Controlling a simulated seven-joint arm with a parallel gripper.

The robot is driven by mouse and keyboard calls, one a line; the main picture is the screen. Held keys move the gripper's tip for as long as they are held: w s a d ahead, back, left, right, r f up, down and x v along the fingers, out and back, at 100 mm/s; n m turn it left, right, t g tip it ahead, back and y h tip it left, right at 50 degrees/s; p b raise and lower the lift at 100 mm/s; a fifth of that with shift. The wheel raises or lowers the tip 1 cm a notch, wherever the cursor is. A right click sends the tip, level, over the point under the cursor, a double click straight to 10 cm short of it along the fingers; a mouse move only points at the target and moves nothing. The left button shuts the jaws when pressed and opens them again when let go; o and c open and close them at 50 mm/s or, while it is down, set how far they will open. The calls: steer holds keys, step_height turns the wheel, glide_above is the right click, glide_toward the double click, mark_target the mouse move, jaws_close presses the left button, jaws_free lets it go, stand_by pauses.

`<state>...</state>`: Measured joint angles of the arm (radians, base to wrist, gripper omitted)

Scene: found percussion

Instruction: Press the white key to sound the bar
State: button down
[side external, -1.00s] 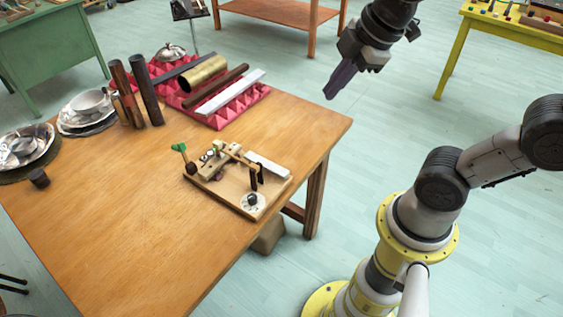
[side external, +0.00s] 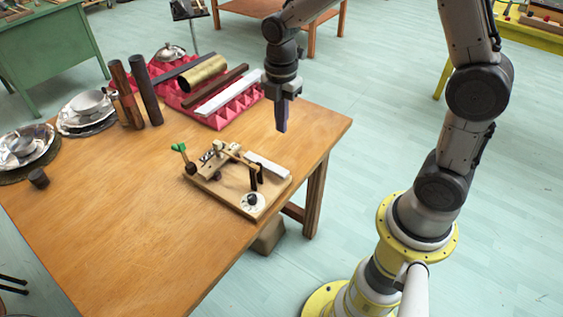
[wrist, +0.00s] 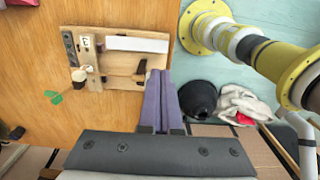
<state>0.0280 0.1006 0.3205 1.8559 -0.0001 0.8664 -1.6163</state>
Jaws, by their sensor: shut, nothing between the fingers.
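A wooden board (side external: 224,192) with a small mechanism sits near the right edge of the orange wooden table. A flat white key (side external: 268,165) lies along its far right side; it also shows as a white strip in the wrist view (wrist: 137,43).
A pink foam pad (side external: 247,109) carries several bars and a brass tube (side external: 202,73). Two dark cylinders (side external: 145,90) stand left of it, with metal dishes (side external: 87,108) farther left. A green-tipped piece (side external: 180,148) rises at the board's left. The near table top is clear.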

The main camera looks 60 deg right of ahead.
mark_target(283, 171)
step_height(283, 171, down, 14)
stand_by(0.8)
steer(key=shift+s+f, duration=0.25)
steer(key=shift+f, duration=0.4)
steer(key=shift+r, duration=0.85)
step_height(283, 171, up, 14)
stand_by(0.4)
